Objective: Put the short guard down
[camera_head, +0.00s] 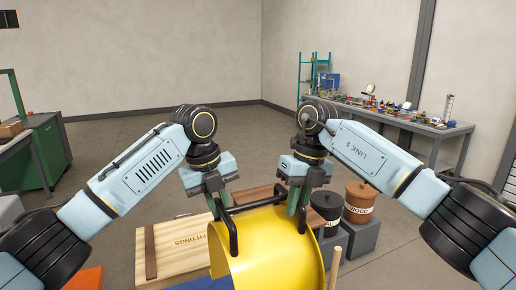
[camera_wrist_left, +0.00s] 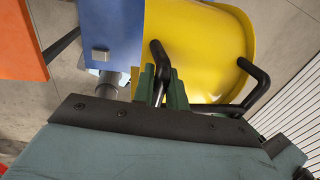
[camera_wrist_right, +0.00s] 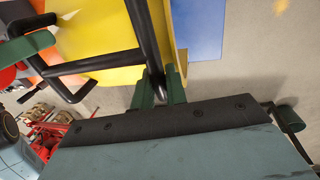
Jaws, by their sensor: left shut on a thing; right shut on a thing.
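The short guard (camera_head: 268,250) is a curved yellow sheet with black bar handles, in the lower middle of the head view. My left gripper (camera_head: 223,202) is shut on its left handle, and my right gripper (camera_head: 298,202) is shut on its right handle. The guard hangs between both arms; what lies under it is hidden. In the left wrist view the yellow guard (camera_wrist_left: 200,45) shows beyond the green fingers (camera_wrist_left: 162,88), which close around a black bar. In the right wrist view the guard (camera_wrist_right: 100,30) and a black bar show at the fingers (camera_wrist_right: 160,88).
A wooden crate (camera_head: 178,255) marked FITTINGS is left of and behind the guard. A dark bucket (camera_head: 326,206) and a brown bucket (camera_head: 358,205) stand on grey blocks to the right. A cluttered workbench (camera_head: 400,118) is far right, a green cabinet (camera_head: 48,150) left. Open floor lies behind.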

